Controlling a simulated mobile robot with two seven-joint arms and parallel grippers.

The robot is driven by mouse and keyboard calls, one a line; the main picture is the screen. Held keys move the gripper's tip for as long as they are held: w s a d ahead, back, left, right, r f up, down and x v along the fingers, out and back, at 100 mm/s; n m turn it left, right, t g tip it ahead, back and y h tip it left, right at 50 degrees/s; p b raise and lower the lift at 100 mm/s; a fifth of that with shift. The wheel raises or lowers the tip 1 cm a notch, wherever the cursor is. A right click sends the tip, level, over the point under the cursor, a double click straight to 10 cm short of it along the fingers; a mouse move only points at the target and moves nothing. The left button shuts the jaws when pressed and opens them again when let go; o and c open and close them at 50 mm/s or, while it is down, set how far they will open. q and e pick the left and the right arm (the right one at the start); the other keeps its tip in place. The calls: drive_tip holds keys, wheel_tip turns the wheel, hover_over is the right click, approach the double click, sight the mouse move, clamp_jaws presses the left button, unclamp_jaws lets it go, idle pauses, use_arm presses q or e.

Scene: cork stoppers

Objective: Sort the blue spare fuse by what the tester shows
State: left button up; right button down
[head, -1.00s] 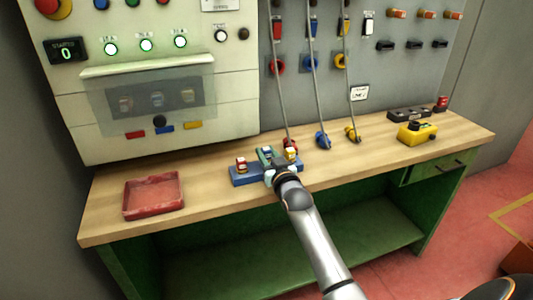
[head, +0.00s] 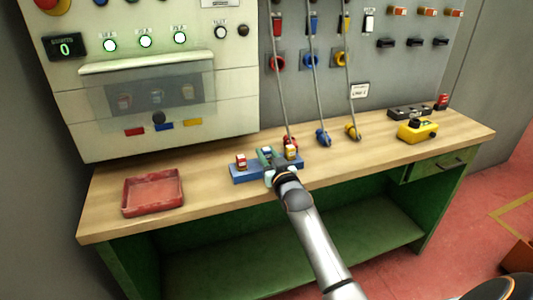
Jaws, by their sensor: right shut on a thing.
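A blue fuse block (head: 239,177) lies near the middle of the bench's front half. A red fuse (head: 241,163) stands at its left end and a yellow fuse (head: 291,152) at its right. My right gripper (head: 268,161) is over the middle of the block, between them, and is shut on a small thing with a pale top. This looks like the blue fuse, mostly hidden by the fingers; I cannot tell whether it is still seated. The yellow device (head: 420,133), which looks like the tester, stands at the bench's right. Its reading is too small to make out. My left gripper is not in view.
A red tray (head: 153,209), seemingly empty, lies at the left of the wooden bench (head: 220,207). A dark block (head: 408,113) lies behind the yellow device. Cables hang down to red, blue (head: 323,138) and yellow (head: 353,132) plugs behind the block. Bench is clear between tray and block.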

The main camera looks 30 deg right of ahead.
drive_tip(key=shift+f, duration=0.35)
drive_tip(key=c, duration=0.5)
unclamp_jaws()
drive_tip(key=v, duration=0.4)
drive_tip(key=shift+p+v, duration=0.4)
drive_tip(key=shift+v, duration=3.85)
drive_tip(key=shift+d, duration=0.1)
